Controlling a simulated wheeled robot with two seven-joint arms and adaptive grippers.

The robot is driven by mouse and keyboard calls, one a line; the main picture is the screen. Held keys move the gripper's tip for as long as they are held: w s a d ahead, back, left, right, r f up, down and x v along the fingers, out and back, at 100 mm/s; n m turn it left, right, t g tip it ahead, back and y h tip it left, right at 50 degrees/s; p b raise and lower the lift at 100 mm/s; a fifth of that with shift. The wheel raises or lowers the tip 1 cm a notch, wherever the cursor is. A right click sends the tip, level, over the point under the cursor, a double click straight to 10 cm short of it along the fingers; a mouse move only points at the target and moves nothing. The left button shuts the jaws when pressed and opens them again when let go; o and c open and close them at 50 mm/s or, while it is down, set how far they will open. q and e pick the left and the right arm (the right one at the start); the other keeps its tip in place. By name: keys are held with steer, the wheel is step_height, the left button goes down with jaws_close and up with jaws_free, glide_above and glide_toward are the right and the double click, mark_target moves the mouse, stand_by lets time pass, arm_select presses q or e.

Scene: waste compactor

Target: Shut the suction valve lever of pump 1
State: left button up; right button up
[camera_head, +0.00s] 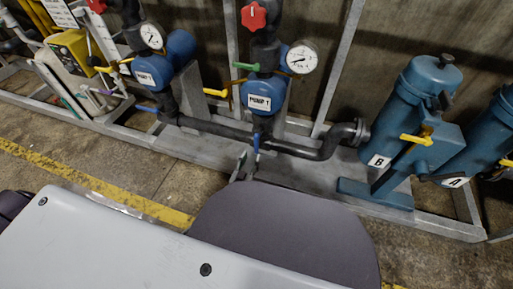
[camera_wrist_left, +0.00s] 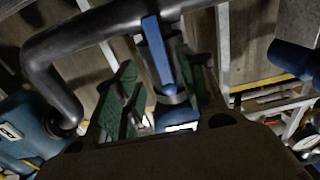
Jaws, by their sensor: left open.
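Pump 1 (camera_head: 266,88) is a blue unit with a white "PUMP 1" label in the head view. Below it a small blue lever (camera_head: 257,143) sits at the dark pipe, pointing roughly up and down. In the left wrist view the blue lever (camera_wrist_left: 157,48) stands large in the middle, in front of the dark pipe. My left gripper (camera_head: 244,166) is just below the lever in the head view, small and partly hidden by my arm. In the wrist view its green-padded fingers (camera_wrist_left: 162,90) are apart, on either side of the lever; contact cannot be told. My right gripper is not in view.
A black pipe (camera_head: 335,140) bends beside the lever. Pump 1 also carries a green lever (camera_head: 245,66), a yellow lever (camera_head: 215,92), a red knob (camera_head: 254,15) and a gauge (camera_head: 301,58). Pump 2 (camera_head: 162,68) is left; blue filter B (camera_head: 412,105) is right. A grey frame edges the floor.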

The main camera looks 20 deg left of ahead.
mark_target(256, 147)
arm_select(q)
steer(key=w+b, duration=0.2)
steer(key=w, duration=0.4)
steer(key=shift+w+d, duration=0.1)
steer(key=shift+w, duration=0.05)
steer(key=shift+w+b, duration=0.45)
steer(key=shift+w, duration=0.45)
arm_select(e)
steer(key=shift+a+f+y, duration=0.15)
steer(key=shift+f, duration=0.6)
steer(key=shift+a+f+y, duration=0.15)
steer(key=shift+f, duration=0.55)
arm_select(q)
steer(key=shift+c, duration=0.5)
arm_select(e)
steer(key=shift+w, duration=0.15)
arm_select(q)
jaws_close()
